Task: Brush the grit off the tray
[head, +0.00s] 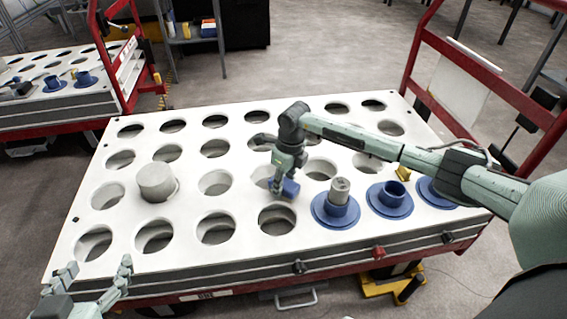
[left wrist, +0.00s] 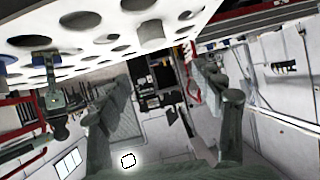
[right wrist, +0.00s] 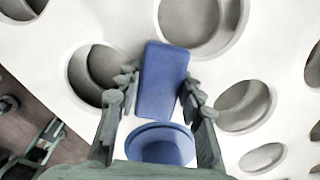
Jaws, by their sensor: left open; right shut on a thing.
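The white tray (head: 240,247) is a large panel with rows of round holes, lying on a red-framed cart. My right gripper (head: 285,181) is shut on a blue brush (head: 289,188), low over the tray near the front middle holes. In the right wrist view the brush (right wrist: 163,80) shows as a flat blue block between the fingers, with a round blue part nearer the camera. Whether it touches the tray I cannot tell. My left gripper (head: 97,272) is open and empty, off the tray's front left corner. I cannot make out grit.
A pale cylinder (head: 156,182) stands at a hole on the left. Several blue flanged rings sit at front right; one (head: 335,208) holds a grey cylinder. A small yellow piece (head: 403,173) lies near them. Red cart rails (head: 490,75) rise at right. Another cart stands at far left.

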